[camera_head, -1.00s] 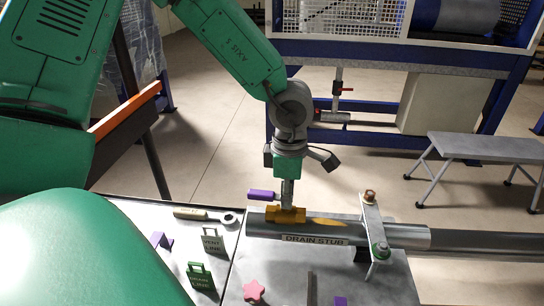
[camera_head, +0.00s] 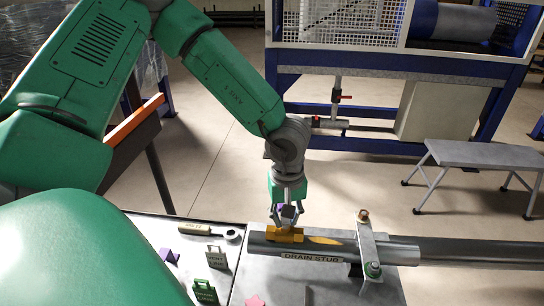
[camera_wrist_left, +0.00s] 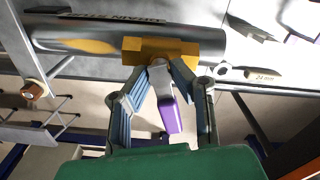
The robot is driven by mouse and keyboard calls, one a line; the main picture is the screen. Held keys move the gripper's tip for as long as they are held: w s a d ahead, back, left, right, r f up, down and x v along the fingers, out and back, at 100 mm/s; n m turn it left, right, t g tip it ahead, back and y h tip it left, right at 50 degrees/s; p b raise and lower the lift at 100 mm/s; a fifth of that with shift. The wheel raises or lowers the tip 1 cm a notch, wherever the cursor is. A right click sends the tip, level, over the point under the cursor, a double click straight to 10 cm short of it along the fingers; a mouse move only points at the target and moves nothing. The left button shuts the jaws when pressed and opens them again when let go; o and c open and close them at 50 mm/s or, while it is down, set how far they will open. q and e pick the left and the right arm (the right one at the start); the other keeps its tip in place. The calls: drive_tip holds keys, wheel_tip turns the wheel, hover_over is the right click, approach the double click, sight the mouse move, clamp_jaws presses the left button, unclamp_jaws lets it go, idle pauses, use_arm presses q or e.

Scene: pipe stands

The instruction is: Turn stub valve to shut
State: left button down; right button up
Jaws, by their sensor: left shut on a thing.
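The stub valve has an orange-yellow body (camera_head: 285,235) on the grey pipe labelled DRAIN STUB (camera_head: 320,240). Its purple lever (camera_wrist_left: 172,113) lies across the pipe in the left wrist view, between my finger linkages. In the head view the lever is mostly hidden behind my fingers. My left gripper (camera_head: 288,216) is right at the valve, shut on the lever near its pivot end; the exact contact is hard to see. My right gripper is not in view.
A bracket with bolts (camera_head: 367,250) crosses the pipe to the right. Vent line (camera_head: 216,258) and drain line (camera_head: 205,291) tags, a wrench (camera_head: 208,231) and a purple block (camera_head: 168,256) are on the bench at left. A grey step stool (camera_head: 480,154) stands behind right.

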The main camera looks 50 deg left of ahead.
sight(285, 219)
use_arm(q)
drive_tip(key=m, duration=0.2)
drive_tip(key=shift+s+f+m, duration=0.1)
drive_tip(key=shift+m, duration=0.3)
drive_tip(key=c, duration=1.6)
unclamp_jaws()
drive_tip(key=shift+o, duration=0.2)
drive_tip(key=shift+a, duration=0.1)
drive_tip(key=shift+r, duration=3.05)
drive_tip(key=shift+r, duration=0.1)
wheel_tip(285, 219, up, 12)
drive_tip(key=shift+f, duration=0.2)
